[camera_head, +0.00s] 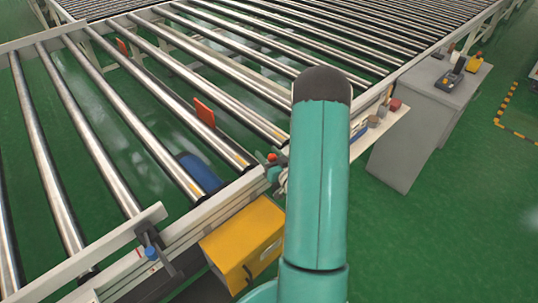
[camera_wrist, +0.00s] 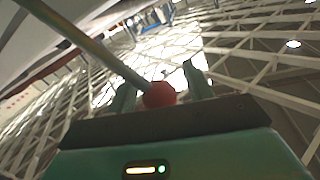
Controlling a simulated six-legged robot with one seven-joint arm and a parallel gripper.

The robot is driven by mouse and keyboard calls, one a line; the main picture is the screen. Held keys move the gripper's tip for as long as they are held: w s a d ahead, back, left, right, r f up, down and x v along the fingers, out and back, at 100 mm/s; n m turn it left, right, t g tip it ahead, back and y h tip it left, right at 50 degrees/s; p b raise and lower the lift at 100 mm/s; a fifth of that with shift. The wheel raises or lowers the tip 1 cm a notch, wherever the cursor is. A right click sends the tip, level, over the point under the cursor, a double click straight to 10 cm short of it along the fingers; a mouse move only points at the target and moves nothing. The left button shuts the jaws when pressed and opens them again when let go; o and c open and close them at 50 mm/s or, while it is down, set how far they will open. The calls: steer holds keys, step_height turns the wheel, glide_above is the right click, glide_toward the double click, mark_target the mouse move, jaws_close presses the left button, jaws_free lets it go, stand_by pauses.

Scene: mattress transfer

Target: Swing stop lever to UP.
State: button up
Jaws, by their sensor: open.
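The stop lever appears in the wrist view as a grey rod (camera_wrist: 90,50) ending in a red ball knob (camera_wrist: 159,95). My gripper (camera_wrist: 160,88) is open, and the knob shows between its two fingers. I cannot tell whether either finger touches it. In the head view, a small red knob (camera_head: 272,157) shows at the conveyor's side rail, just left of my teal arm. The arm hides most of the gripper and the lever there, so the lever's angle is unclear.
The roller conveyor (camera_head: 118,185) fills the left and back. A yellow box (camera_head: 240,240) hangs below its side rail. A blue-knobbed clamp (camera_head: 150,252) sits on the rail further left. A grey cabinet (camera_head: 415,125) stands right. Green floor is free at the right.

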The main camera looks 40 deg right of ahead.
jaws_close()
steer(key=d+m+g+y, duration=0.1)
steer(key=d+m, duration=0.8)
steer(key=d, duration=1)
steer(key=shift+w+d+f+g+y, duration=0.15)
steer(key=shift+w+d+g+y, duration=0.05)
steer(key=shift+d+g+y, duration=0.15)
